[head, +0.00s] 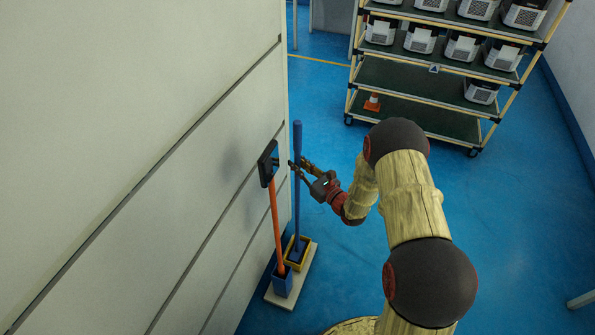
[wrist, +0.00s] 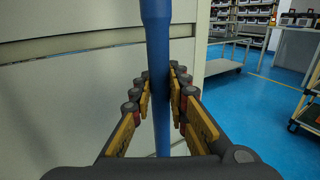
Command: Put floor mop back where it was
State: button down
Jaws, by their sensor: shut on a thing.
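The floor mop appears as a blue pole (head: 297,200) standing close to upright beside the pale wall, its lower end at a yellow bin (head: 304,243). In the wrist view the blue pole (wrist: 158,50) runs vertically between the fingers. My gripper (head: 299,168) is shut on the upper part of the pole; its fingers also show in the wrist view (wrist: 161,95). The mop's head is hidden in the bin or not distinguishable. Whether the lower end rests on the bin's floor cannot be told.
An orange-handled tool (head: 276,225) with a black top stands just left, in a blue bin (head: 282,281). Both bins sit on a pale base (head: 306,273) against the wall (head: 150,130). A shelf rack (head: 415,112) stands at the back; blue floor (head: 340,270) is clear.

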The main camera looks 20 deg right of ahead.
jog(key=shift+f+b, duration=0.3)
jog(key=shift+f, duration=0.85)
jog(key=shift+f, duration=0.15)
jog(key=c, duration=1.7)
grip_release()
jog(key=shift+c, duration=0.2)
jog(key=p+v, duration=0.3)
jog(key=v, duration=0.9)
